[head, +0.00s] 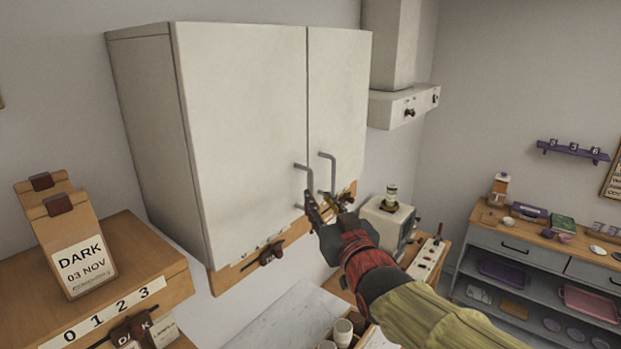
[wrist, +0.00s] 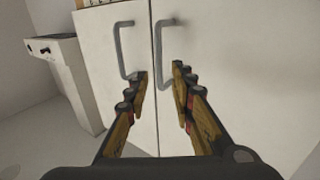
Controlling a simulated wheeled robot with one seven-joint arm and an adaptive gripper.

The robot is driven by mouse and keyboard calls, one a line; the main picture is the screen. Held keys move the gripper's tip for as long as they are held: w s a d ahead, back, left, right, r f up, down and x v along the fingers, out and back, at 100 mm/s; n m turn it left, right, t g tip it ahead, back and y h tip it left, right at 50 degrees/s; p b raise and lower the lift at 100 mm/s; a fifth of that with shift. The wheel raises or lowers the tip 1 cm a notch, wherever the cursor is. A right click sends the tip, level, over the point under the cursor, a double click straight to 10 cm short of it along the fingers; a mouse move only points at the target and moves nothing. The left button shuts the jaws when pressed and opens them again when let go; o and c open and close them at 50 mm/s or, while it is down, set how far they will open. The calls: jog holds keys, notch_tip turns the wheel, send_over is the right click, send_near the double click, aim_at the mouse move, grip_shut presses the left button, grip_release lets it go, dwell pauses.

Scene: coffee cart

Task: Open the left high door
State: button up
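The white wall cabinet has two tall doors. The left door (head: 240,125) is the wider-looking one and appears shut, flush with the right door (head: 337,105). The left door's grey bar handle (head: 310,178) stands by the middle seam; the right door's handle (head: 333,170) is just beside it. My gripper (head: 322,203) is open and empty at the handles' lower ends.
A wooden rail with dark knobs (head: 270,254) runs under the cabinet. A white hood (head: 402,105) is to its right. A white machine (head: 385,222) and a counter with cups are below. Coffee bags (head: 75,250) stand on a wooden box at left. Space before the left door looks clear.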

aim_at(311, 190)
jog(key=p+x, duration=0.2)
jog(key=x, duration=0.5)
jog(key=shift+w+f, duration=0.15)
jog(key=c, duration=0.3)
grip_shut()
dwell(0.5)
